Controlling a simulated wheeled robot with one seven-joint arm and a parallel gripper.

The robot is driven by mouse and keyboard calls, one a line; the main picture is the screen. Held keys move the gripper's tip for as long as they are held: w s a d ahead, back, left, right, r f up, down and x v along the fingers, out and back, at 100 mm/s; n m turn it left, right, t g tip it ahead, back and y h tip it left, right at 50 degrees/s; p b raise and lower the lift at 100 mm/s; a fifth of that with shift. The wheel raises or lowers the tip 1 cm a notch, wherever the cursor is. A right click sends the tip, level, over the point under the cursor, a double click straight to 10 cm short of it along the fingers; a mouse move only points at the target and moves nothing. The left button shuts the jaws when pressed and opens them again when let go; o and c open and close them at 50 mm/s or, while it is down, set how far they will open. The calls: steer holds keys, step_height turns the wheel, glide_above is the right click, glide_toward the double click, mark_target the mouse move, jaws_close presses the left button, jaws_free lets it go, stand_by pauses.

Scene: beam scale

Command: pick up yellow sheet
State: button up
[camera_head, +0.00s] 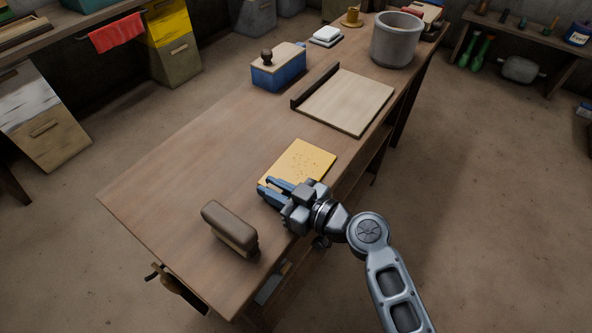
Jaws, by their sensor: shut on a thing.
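The yellow sheet (301,161) is a flat, speckled square near the right edge of the workbench, in the middle of the head view. My gripper (270,187) is at the sheet's near left corner, its blue fingers reaching over that edge. The fingers are shut on the yellow sheet's near edge. The sheet looks flat at about bench height; I cannot tell whether it touches the bench. The part of the sheet between and under the fingers is hidden.
The wooden workbench (165,190) is clear to the left of the sheet. A brown brush-like block (230,226) stands close at the near side. Behind are a pale board with a dark ledge (350,100), a blue box (279,72) and a grey pot (396,40).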

jaws_close()
steer(key=shift+r, duration=0.1)
